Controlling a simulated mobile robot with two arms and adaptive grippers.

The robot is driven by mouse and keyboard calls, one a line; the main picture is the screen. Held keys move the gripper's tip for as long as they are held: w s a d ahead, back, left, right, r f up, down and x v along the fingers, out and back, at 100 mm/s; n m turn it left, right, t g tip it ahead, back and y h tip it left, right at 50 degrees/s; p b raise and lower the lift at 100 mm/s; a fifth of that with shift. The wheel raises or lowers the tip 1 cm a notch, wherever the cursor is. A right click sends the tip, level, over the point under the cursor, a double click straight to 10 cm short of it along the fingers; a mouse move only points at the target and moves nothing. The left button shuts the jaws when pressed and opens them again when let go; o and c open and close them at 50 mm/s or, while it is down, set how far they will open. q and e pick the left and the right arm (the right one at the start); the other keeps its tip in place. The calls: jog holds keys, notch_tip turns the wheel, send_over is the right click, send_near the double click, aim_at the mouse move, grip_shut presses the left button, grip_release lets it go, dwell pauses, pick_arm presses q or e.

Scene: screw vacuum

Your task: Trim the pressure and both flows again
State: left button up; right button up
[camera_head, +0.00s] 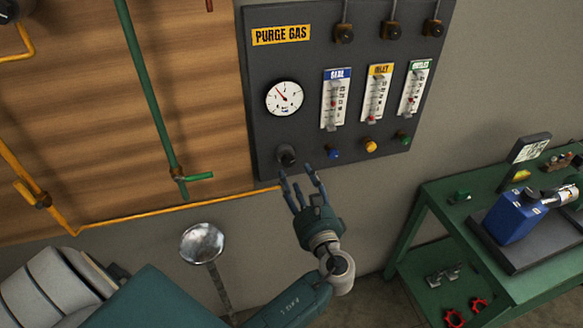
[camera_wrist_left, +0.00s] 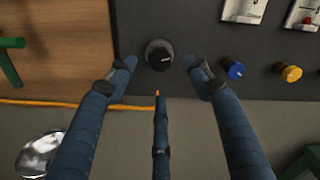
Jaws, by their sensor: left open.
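The dark purge gas panel (camera_head: 300,60) hangs on the wall. It bears a round white pressure gauge (camera_head: 285,98), a SEAL flow meter (camera_head: 335,98), an INLET flow meter (camera_head: 377,94) and an OUTLET flow meter (camera_head: 414,88). Below them are a black knob (camera_head: 286,155), a blue knob (camera_head: 334,153), a yellow knob (camera_head: 370,146) and a green knob (camera_head: 404,138). My left gripper (camera_head: 299,174) is open just below the black knob. In the left wrist view the black knob (camera_wrist_left: 159,55) lies between the fingertips, with no clear contact. My right gripper does not show.
A green bench (camera_head: 435,200) with a blue pump (camera_head: 513,216) stands at the right. A yellow pipe (camera_head: 180,210) and a green pipe (camera_head: 150,90) run along the wall at left. A shiny round disc (camera_head: 202,243) stands low at left.

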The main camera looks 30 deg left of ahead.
pick_arm(q)
jog(key=shift+v, duration=1.9)
notch_tip(320, 180, down, 21)
jog(key=d+g+h+b, duration=0.1)
jog(key=d+h+b, duration=0.15)
jog(key=h, duration=0.25)
jog(key=s+d+f+n+g+h+b, duration=0.15)
jog(key=s+f, duration=0.25)
jog(key=f, duration=0.4)
jog(key=s+f+g+h+b, duration=0.1)
jog(key=s+f+b, duration=0.15)
jog(key=f, duration=0.55)
jog(key=s+d+f+n+g+h+b, duration=0.15)
jog(key=s+f, duration=0.25)
jog(key=f, duration=0.4)
jog(key=s+f+n+g+h+b, duration=0.2)
jog(key=s+f+n, duration=0.5)
jog(key=s+f, duration=0.6)
jog(key=s+f+n+g+h+b, duration=0.2)
jog(key=s+f+n, duration=0.4)
jog(key=s+f, duration=0.7)
jog(key=s+g+b, duration=0.1)
jog(key=s+b, duration=0.1)
jog(key=s, duration=0.6)
jog(key=shift+s+f+n+g+h, duration=0.25)
jog(key=shift+n+g+h, duration=0.05)
jog(key=shift+n+g, duration=0.1)
jog(key=shift+a, duration=0.1)
